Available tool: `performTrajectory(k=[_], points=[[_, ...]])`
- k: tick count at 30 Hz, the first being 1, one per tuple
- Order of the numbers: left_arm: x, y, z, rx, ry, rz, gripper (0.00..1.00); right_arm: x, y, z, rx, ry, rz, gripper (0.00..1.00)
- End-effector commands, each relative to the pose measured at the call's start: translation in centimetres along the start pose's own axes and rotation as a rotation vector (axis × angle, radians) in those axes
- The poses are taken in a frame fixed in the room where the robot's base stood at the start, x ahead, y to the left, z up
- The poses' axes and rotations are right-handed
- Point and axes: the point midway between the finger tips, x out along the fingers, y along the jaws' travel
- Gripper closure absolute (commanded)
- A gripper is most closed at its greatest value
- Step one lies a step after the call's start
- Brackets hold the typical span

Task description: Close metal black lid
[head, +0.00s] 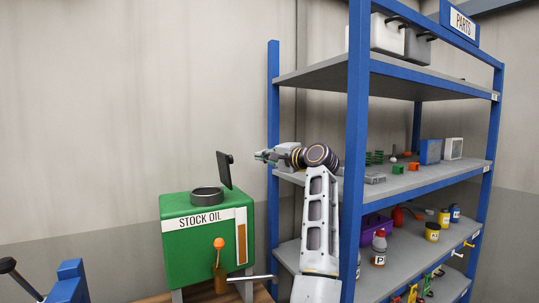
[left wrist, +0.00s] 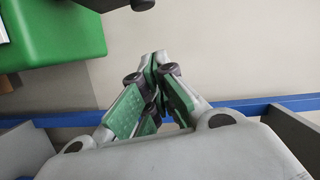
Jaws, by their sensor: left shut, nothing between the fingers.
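The black metal lid (head: 224,170) stands upright, open, at the right side of the dark round filler neck (head: 207,194) on top of the green STOCK OIL tank (head: 188,243). My left gripper (head: 259,156) is to the right of the lid, near its top height, pointing left, with a gap between them in the picture. In the left wrist view its fingers (left wrist: 157,62) are shut together and empty. A dark part at the top edge of that view looks like the lid (left wrist: 132,3), and the green tank (left wrist: 60,30) is at upper left. My right gripper is not in view.
A blue-framed shelf unit (head: 357,130) with grey shelves, boxes and bottles stands close behind and right of my left arm. An orange-knobbed tap (head: 219,244) is on the tank's front. The space above the tank is clear against the wall.

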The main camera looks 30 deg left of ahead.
Motion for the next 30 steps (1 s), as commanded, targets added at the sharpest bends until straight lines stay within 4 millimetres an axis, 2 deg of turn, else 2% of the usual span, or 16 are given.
performTrajectory(k=[3, 14, 30], points=[[1.7, -0.2, 0.0, 0.001, -0.001, -0.001, 1.00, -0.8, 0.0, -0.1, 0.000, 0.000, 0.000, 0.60], [5.9, -0.2, 0.0, 0.000, 0.000, 0.000, 1.00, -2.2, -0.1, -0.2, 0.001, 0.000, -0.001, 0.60], [6.7, -0.1, 3.2, 0.000, 0.001, 0.000, 1.00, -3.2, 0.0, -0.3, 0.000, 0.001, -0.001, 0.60]])
